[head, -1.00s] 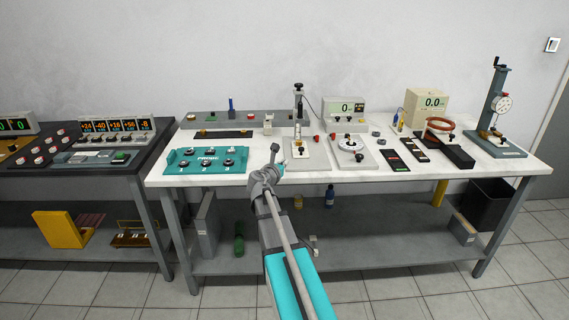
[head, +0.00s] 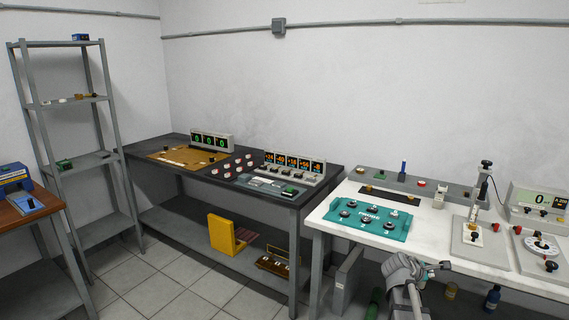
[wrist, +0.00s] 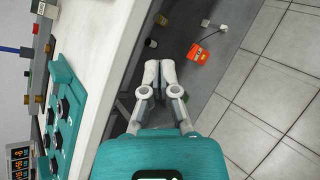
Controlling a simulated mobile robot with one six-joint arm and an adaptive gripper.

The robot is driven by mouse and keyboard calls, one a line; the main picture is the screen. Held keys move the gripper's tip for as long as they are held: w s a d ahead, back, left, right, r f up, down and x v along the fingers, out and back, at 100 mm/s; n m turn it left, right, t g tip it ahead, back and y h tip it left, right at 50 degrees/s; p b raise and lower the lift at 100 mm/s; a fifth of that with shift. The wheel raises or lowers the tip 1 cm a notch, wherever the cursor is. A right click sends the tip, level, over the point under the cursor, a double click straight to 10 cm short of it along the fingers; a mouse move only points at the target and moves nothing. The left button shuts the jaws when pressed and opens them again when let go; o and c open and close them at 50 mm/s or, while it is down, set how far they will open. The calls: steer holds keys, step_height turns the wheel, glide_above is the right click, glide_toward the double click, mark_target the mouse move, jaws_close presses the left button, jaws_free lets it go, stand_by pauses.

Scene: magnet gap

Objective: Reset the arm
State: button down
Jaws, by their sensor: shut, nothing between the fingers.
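My gripper (head: 441,266) shows in the head view at the lower right, in front of the white bench (head: 326,214). In the wrist view my gripper (wrist: 158,66) has its two pale fingers together with nothing between them. It hangs out past the front edge of the white bench (wrist: 118,70), over the lower shelf and floor. The teal tray (head: 396,231) with several dark round pieces lies on the bench to the left of the gripper. The tray also shows at the left of the wrist view (wrist: 60,76).
A dark bench (head: 330,177) with number displays (head: 294,164) stands left of the white bench. A grey shelf rack (head: 109,160) and a brown-topped table (head: 40,212) stand farther left. A red-orange box (wrist: 199,54) lies below the gripper. Tiled floor in front of the dark bench is clear.

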steer(key=s+a+f+m+g+y, duration=0.2)
steer(key=s+a+f+m+y, duration=0.25)
steer(key=a, duration=0.45)
steer(key=s+a+f+m+g+y, duration=0.25)
steer(key=s+a+m, duration=0.35)
steer(key=a, duration=0.4)
steer(key=s+a+f+m+g+y, duration=0.1)
steer(key=s+a+f+m+y, duration=0.1)
steer(key=s+a+m+y, duration=0.5)
step_height(320, 180, up, 19)
steer(key=w+a+n+h+p, duration=0.1)
steer(key=a+n+h+p, duration=0.1)
steer(key=p, duration=1.7)
steer(key=shift+w+n+h+p, duration=0.15)
steer(key=shift+n+h+p, duration=0.2)
steer(key=shift+h, duration=0.25)
